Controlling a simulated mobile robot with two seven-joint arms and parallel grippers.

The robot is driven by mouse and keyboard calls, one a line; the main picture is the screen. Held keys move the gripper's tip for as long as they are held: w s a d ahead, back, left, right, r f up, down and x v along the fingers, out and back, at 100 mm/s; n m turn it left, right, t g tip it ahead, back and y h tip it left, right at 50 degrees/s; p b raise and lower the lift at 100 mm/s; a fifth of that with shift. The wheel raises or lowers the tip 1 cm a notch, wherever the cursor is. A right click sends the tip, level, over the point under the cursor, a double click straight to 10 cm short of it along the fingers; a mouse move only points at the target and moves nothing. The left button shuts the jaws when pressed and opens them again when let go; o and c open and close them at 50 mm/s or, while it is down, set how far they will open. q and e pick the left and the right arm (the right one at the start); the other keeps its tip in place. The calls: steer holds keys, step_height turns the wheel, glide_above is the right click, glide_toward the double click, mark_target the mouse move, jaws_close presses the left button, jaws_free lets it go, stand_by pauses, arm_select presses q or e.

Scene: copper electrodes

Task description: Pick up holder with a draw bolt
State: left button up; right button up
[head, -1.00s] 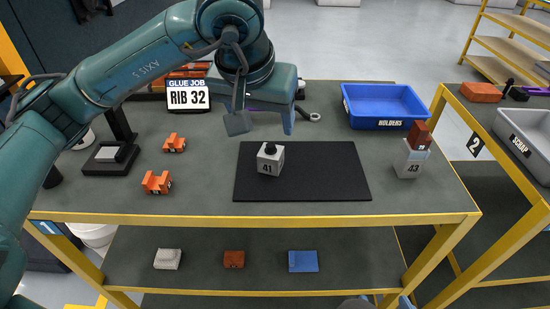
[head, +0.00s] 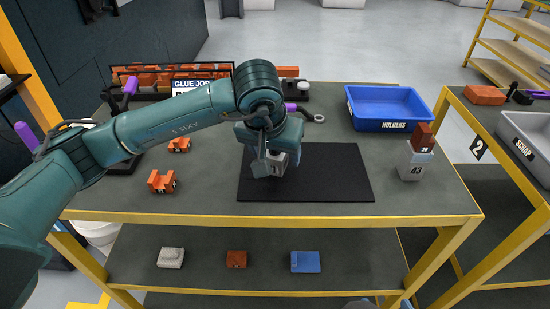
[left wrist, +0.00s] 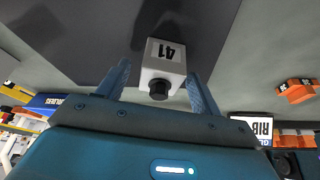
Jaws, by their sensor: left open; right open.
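A pale grey holder marked 41 (head: 278,165) with a black round knob stands on the black mat (head: 335,180), partly hidden by my left gripper (head: 275,163). In the left wrist view the holder (left wrist: 163,62) is between the two open fingers (left wrist: 159,72), with a visible gap on each side. The fingers reach along its sides and do not appear to touch it. My right gripper is not in view.
A blue tray labelled HOLDERS (head: 391,126) is at the back right of the table. A grey SCRAP bin (head: 530,151) is on the right-hand table.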

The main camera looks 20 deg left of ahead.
arm_select(q)
steer(key=shift+c, duration=0.3)
steer(key=shift+r, duration=0.1)
steer(key=c, duration=1.2)
